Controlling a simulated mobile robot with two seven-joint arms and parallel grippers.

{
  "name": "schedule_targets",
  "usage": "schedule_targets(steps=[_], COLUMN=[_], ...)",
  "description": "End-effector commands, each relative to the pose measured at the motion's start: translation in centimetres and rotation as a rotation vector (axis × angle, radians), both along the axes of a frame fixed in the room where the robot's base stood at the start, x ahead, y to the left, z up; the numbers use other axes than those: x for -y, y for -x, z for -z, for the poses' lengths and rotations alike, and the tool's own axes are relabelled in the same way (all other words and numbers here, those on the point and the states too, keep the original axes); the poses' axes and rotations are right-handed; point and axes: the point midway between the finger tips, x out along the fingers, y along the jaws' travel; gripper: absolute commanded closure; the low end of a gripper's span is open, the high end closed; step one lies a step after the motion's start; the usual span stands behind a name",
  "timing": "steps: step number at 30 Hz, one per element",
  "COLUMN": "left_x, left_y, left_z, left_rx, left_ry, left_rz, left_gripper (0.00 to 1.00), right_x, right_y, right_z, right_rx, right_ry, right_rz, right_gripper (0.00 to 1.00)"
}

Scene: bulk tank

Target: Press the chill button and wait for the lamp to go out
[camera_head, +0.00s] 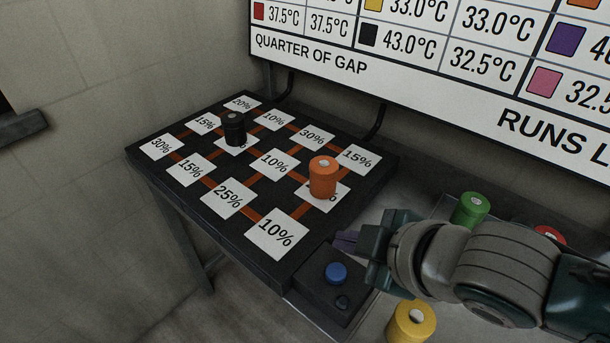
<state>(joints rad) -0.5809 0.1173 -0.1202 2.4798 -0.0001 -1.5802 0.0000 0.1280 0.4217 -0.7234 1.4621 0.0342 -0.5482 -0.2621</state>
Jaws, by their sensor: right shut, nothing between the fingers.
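A dark button box (318,287) sits at the right front corner of the board. On it is a round blue button (336,272), standing up from the box top. A small dark dome (342,303), which looks like the lamp, is in front of the button and shows no glow. My right gripper (347,241) comes in from the right, with its fingers shut and empty. Its fingertips appear just behind and above the blue button, apart from it in the picture. My left gripper is not in view.
A black board (205,206) with white percentage squares carries a black canister (234,130) and an orange canister (323,179). Yellow (412,322), green (470,209) and red (549,235) canisters stand near my right arm. A temperature chart (420,62) is behind.

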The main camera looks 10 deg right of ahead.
Motion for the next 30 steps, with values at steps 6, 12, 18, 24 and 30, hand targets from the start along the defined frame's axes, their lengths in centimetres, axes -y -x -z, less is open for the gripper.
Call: schedule_targets(steps=[6,12,18,24,30], left_x=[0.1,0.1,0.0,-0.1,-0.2], left_y=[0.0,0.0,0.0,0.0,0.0], left_z=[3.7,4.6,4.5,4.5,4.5], left_rx=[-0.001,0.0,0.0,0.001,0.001], left_ry=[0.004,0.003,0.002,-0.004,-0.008], left_rz=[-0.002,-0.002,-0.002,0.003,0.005], left_gripper=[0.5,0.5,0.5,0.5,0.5], right_x=[0.0,0.0,0.0,0.0,0.0], right_y=[0.0,0.0,0.0,0.0,0.0], right_z=[3.6,4.8,4.7,4.7,4.7], right_rx=[-0.001,-0.001,-0.001,-0.001,-0.001], right_ry=[0.0,0.001,0.001,0.001,0.001], right_rz=[0.0,0.001,0.001,0.001,0.001], right_gripper=[1.0,1.0,1.0,1.0,1.0])
